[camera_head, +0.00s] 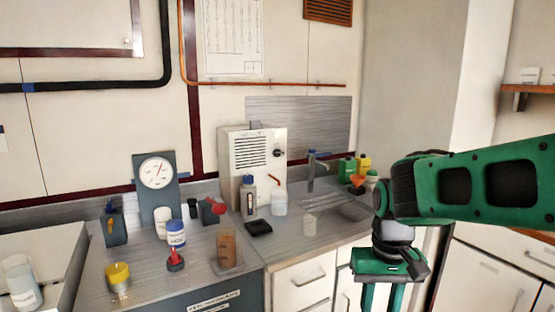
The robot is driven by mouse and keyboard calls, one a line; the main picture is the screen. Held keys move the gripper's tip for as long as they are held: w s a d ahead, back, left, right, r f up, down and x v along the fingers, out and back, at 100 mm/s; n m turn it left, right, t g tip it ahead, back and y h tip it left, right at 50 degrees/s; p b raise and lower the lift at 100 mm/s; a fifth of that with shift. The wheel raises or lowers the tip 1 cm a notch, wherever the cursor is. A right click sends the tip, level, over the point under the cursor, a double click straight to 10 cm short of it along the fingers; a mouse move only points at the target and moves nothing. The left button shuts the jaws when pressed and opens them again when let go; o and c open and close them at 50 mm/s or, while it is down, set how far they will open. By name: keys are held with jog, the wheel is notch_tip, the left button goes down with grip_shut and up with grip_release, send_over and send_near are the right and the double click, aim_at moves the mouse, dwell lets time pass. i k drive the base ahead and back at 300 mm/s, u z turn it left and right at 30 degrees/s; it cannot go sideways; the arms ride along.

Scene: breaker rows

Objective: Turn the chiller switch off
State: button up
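A white box with a slotted vent (249,160) stands at the back of the counter and looks like the chiller. A small dark knob or switch (279,153) sits on its right part. Its setting is too small to read, and no label on it can be made out. My green gripper (382,298) points down at the lower right, well apart from the box and nearer to the camera. Its two fingers are apart with nothing visible between them. The fingertips run past the bottom edge of the picture.
A gauge (157,173), a red-handled item (213,209) and several containers stand left.

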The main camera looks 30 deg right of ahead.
aim_at(276, 153)
jog(key=u, duration=1.95)
jog(key=k, duration=1.35)
jog(key=z, duration=1.95)
jog(key=i, duration=0.9)
jog(key=z, duration=0.05)
